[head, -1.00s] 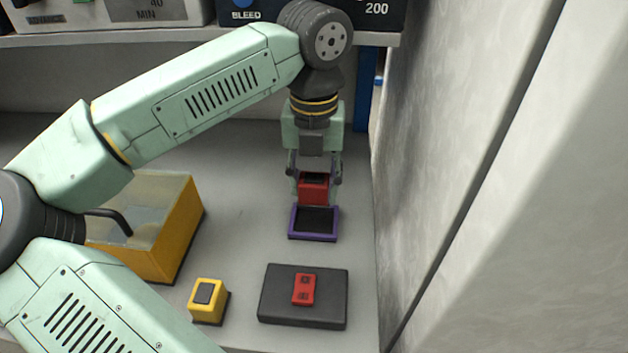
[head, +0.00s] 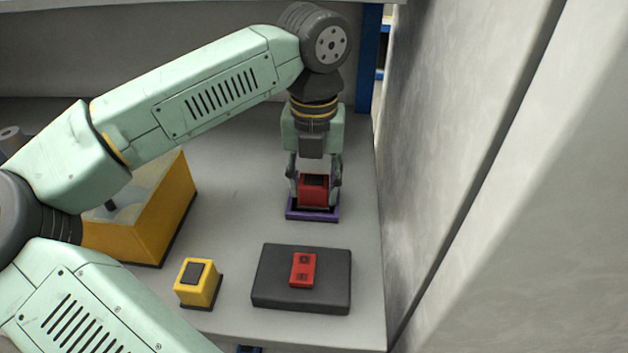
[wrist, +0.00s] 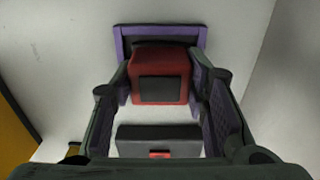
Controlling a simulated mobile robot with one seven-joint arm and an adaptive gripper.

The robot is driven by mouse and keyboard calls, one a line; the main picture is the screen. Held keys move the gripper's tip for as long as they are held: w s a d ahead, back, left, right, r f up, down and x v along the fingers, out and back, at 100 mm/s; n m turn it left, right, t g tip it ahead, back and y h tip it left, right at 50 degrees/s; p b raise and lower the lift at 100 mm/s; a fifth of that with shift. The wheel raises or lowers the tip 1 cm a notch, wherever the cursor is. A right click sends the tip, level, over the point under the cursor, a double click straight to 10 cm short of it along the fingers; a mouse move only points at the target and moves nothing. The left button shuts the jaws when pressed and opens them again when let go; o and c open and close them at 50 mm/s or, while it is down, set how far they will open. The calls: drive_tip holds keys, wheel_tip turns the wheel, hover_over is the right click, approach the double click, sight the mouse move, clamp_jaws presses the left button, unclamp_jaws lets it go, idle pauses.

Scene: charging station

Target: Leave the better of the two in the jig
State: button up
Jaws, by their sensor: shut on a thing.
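My gripper (head: 314,190) points down at the back right of the worktop, shut on a red block (head: 312,192) with a dark square panel. The block also shows between the fingers in the wrist view (wrist: 158,62). The purple-rimmed jig (head: 313,216) is directly under the block, whose lower end is at or just inside the rim; I cannot tell whether it touches the floor. The jig rim shows behind the block in the wrist view (wrist: 160,31). A yellow block (head: 196,291) with a similar dark panel stands at the front, apart from my gripper.
A dark flat pad (head: 270,280) with a small red piece (head: 303,270) on it lies in front of the jig. A pale wall (head: 450,180) rises close on the right. Worktop between bin and jig is clear.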

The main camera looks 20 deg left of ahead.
drive_tip(key=o, duration=1.3)
drive_tip(key=shift+c, duration=0.2)
